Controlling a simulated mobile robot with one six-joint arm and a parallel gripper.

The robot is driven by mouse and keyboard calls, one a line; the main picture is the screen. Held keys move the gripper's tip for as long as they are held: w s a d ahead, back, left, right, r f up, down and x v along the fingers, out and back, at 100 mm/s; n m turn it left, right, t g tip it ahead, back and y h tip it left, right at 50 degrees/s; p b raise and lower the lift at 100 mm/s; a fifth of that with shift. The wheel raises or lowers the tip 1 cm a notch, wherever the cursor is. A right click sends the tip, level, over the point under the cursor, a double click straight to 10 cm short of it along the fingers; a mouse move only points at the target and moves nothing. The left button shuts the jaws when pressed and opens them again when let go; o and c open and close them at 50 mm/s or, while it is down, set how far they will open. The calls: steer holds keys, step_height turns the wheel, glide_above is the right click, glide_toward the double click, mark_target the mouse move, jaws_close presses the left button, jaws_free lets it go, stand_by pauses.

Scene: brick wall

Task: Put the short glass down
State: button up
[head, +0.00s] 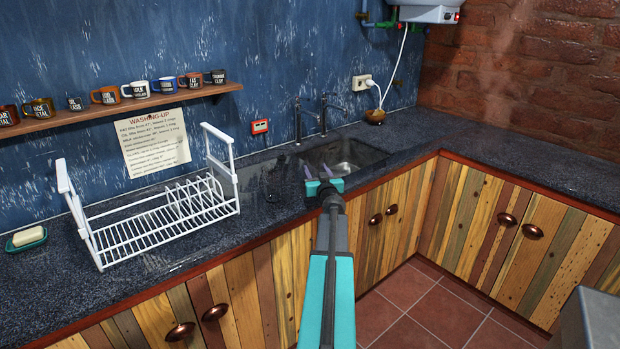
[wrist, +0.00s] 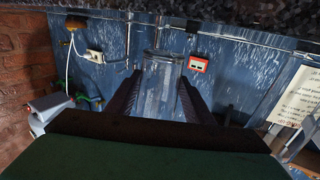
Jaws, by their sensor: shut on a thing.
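My gripper (head: 318,184) is at the front left edge of the sink in the head view, its fingers pointing away toward the wall. In the wrist view, which is upside down, the two dark ridged fingers (wrist: 160,98) are shut on a clear short glass (wrist: 161,84), one on each side. The glass is see-through, with the blue wall showing through it. In the head view I cannot make it out clearly between the fingers. I cannot tell whether its base touches anything.
A white dish rack (head: 150,233) stands on the dark speckled counter (head: 50,290), left of my gripper. The metal sink (head: 343,157) with taps (head: 322,113) is just beyond. A mug shelf (head: 100,112) hangs on the wall. Soap (head: 27,237) lies far left; the right counter (head: 530,152) is clear.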

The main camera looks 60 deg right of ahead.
mark_target(312, 172)
steer(key=shift+w, duration=0.15)
steer(key=shift+w+d, duration=0.1)
steer(key=shift+w, duration=0.15)
steer(key=shift+w+d+f, duration=0.15)
steer(key=shift+w+d, duration=0.05)
steer(key=shift+w, duration=0.9)
step_height(312, 172, down, 2)
steer(key=shift+s+f+b, duration=0.1)
steer(key=shift+s+b, duration=0.05)
steer(key=shift+b, duration=0.25)
steer(key=shift+a+f, duration=0.1)
steer(key=shift+f, duration=0.3)
steer(key=shift+f, duration=0.2)
steer(key=o, duration=1.3)
steer(key=shift+f+b, duration=0.1)
steer(key=shift+b, duration=0.55)
